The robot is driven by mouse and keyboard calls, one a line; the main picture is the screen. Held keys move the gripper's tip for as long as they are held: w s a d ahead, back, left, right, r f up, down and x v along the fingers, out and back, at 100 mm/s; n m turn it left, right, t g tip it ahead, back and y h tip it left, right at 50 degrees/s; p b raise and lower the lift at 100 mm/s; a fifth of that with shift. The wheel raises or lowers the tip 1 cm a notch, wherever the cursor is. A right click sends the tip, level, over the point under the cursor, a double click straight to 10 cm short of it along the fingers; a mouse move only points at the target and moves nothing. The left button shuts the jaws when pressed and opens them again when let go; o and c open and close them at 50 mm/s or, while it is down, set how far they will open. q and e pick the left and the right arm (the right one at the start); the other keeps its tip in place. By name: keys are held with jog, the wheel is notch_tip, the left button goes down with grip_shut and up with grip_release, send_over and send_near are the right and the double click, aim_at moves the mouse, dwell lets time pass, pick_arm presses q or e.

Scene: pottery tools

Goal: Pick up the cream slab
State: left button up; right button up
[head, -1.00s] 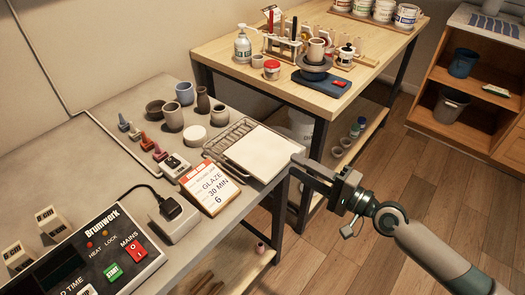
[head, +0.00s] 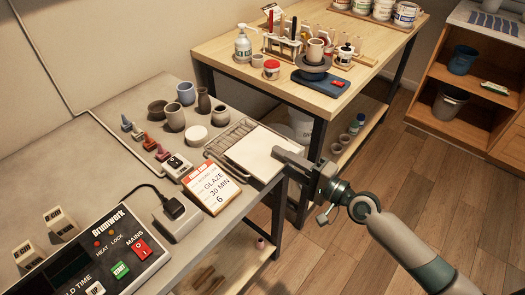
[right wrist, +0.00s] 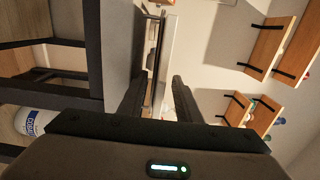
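The cream slab (head: 262,152) lies flat on a wire rack (head: 213,143) near the right edge of the grey table. In the right wrist view the slab (right wrist: 167,62) shows nearly edge-on, ahead of and between the fingers. My right gripper (head: 282,160) is at the slab's right edge, with its fingers reaching toward it. In the right wrist view this gripper (right wrist: 158,95) is open, with one finger on each side of the slab's edge line. I cannot tell whether either finger touches the slab. My left gripper is not in view.
A control box (head: 95,255) sits at the front. A wooden table (head: 330,90) with tools stands behind. Floor right of the grey table is open.

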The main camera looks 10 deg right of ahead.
grip_shut()
jog(key=shift+r, duration=0.15)
dwell(0.4)
